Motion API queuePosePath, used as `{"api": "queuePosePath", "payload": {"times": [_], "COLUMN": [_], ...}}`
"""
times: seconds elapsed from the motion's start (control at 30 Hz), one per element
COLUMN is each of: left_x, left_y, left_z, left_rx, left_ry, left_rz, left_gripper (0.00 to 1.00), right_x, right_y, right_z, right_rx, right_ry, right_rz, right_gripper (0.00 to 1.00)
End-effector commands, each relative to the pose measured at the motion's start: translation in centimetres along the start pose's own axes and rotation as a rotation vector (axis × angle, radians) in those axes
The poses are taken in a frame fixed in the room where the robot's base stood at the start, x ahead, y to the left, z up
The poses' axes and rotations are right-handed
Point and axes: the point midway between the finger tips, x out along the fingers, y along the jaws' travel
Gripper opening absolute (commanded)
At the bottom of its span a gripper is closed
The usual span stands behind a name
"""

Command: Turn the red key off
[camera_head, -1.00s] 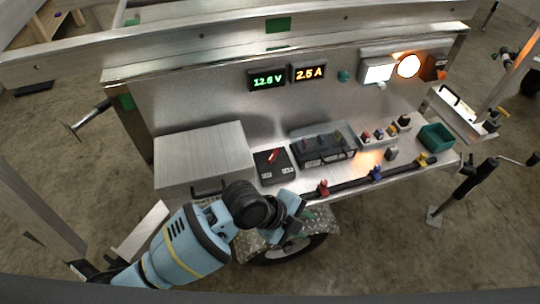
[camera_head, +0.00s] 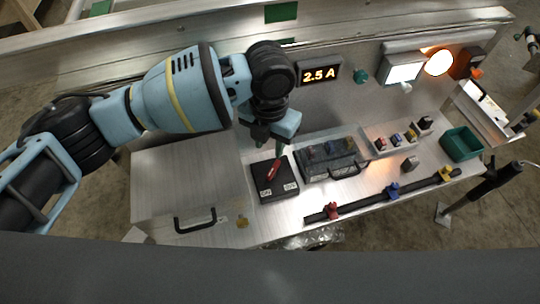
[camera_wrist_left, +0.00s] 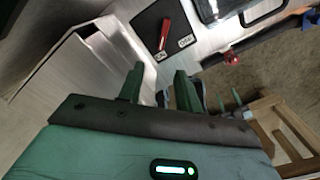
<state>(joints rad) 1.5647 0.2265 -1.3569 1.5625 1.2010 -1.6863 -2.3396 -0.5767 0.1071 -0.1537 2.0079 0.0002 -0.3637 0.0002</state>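The red key (camera_head: 273,169) sits on a black switch box (camera_head: 265,187) on the bench. In the wrist view the left gripper (camera_wrist_left: 158,88) is open and empty, apart from the key. Two small green prongs (camera_wrist_left: 230,101) at right may be my right gripper.
A silver cabinet (camera_head: 180,180) stands left of the switch box. A clear-lidded box (camera_head: 330,155) is close on its right. A black bar (camera_head: 365,203) with coloured clamps runs along the front. A green bin (camera_head: 461,144) is farther right. The orange display (camera_head: 319,75) reads 2.5 A.

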Motion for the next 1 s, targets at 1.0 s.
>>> {"api": "queuePosePath", "payload": {"times": [1.0], "left_x": [11.8], "left_y": [-0.1], "left_z": [0.0], "left_rx": [-0.002], "left_ry": [0.001], "left_rz": [-0.001], "left_gripper": [0.35], "right_x": [-0.1], "right_y": [-0.1], "right_z": [1.5], "right_rx": [0.001], "right_ry": [-0.029], "right_rz": [-0.003], "right_gripper": [0.48]}}
